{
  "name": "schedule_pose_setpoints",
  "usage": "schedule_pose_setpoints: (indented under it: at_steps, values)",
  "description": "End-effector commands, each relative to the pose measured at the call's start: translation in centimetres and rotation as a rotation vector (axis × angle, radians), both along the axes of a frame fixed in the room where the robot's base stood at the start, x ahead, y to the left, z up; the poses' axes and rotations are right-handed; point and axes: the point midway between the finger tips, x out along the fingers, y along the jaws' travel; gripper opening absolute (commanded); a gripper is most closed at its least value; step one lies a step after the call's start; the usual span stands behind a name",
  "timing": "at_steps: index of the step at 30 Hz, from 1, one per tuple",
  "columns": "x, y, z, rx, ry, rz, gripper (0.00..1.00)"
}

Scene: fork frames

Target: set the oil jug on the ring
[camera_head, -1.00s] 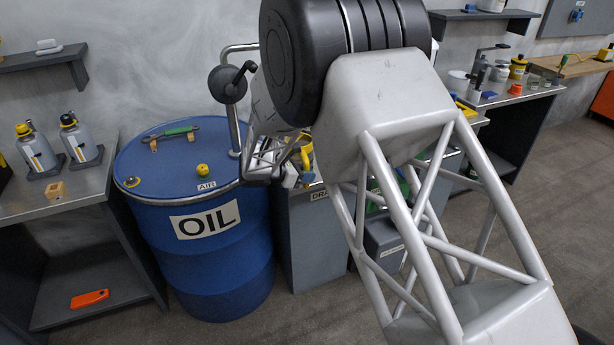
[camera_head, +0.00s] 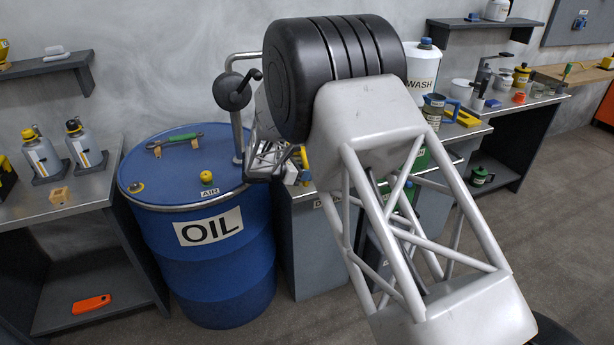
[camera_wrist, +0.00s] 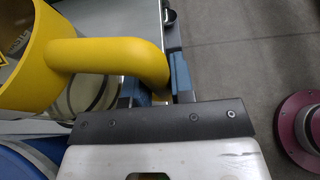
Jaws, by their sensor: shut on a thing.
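A yellow jug (camera_wrist: 32,62) with a clear lower body fills the upper left of the wrist view; I take it to be the oil jug. My gripper (camera_wrist: 155,78) is shut on its thick yellow handle, with blue finger pads on either side. In the head view a small yellow part of the jug (camera_head: 304,160) shows at my gripper (camera_head: 291,172), right of the blue oil drum's top. My arm hides much of the bench there. I cannot pick out the ring in either view.
The blue oil drum (camera_head: 206,235) stands left of my gripper, with a crank pump (camera_head: 232,92) rising from its top. Behind my arm a bench holds a white WASH container (camera_head: 422,72) and a blue-handled jug (camera_head: 434,108). Grey floor (camera_head: 545,200) is open at right.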

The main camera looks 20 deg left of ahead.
Motion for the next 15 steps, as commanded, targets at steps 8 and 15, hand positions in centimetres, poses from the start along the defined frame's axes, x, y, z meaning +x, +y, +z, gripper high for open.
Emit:
schedule_pose_setpoints:
  at_steps: [8,15]
  values:
    - [1.5,1.0,-0.1,0.001,-0.001,-0.001,0.00]
    - [2.7,1.9,-0.2,0.001,-0.001,0.000,0.00]
